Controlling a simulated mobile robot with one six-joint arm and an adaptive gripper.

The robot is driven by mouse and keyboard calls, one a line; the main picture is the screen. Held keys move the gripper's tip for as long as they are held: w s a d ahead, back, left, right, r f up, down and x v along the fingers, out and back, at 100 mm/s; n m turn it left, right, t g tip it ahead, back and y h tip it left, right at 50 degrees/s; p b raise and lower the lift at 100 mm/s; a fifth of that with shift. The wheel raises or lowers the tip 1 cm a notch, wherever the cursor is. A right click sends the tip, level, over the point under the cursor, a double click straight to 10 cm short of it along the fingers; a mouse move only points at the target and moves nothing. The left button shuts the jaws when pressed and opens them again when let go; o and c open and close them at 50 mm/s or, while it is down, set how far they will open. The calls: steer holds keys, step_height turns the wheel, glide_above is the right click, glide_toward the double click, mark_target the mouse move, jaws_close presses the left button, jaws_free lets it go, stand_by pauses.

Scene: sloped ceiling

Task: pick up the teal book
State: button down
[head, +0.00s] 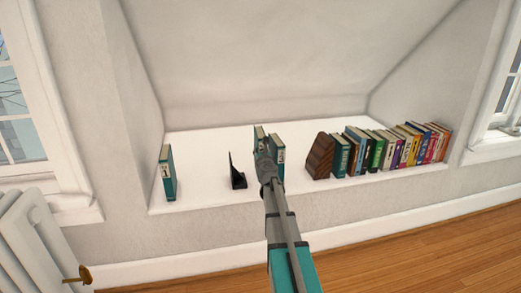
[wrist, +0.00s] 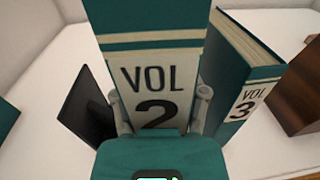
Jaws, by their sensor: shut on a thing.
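A teal book marked VOL 2 (wrist: 150,22) stands between the fingers of my gripper (wrist: 159,98) in the wrist view. One finger is on each side of its spine and the gripper is shut on it. In the head view its top (head: 259,131) shows past my gripper (head: 266,168), which hides the rest. A second teal book, marked VOL 3 (wrist: 240,70), stands just to its right, tilted in the wrist view; it also shows in the head view (head: 278,150). A third teal book (head: 168,174) stands alone at the ledge's left end. I cannot tell whether the held book touches the ledge.
A black bookend (head: 237,176) stands left of the held book. A brown wooden bookend (head: 320,157) and a row of several coloured books (head: 385,150) fill the right side. The white ledge (head: 205,165) is bare between the left book and black bookend. The ceiling slopes above.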

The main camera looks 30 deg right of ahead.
steer(key=s+r+p, duration=0.1)
steer(key=s+a+r+p, duration=0.1)
steer(key=r, duration=0.1)
steer(key=shift+s+r+p, duration=0.25)
steer(key=shift+p, duration=0.1)
steer(key=p, duration=0.3)
glide_toward(263, 147)
steer(key=shift+w+d+r, duration=0.15)
steer(key=shift+w+r, duration=0.5)
steer(key=shift+r, duration=0.2)
steer(key=shift+w+d+r, duration=0.2)
steer(key=shift+w+r, duration=0.45)
steer(key=shift+r, duration=0.15)
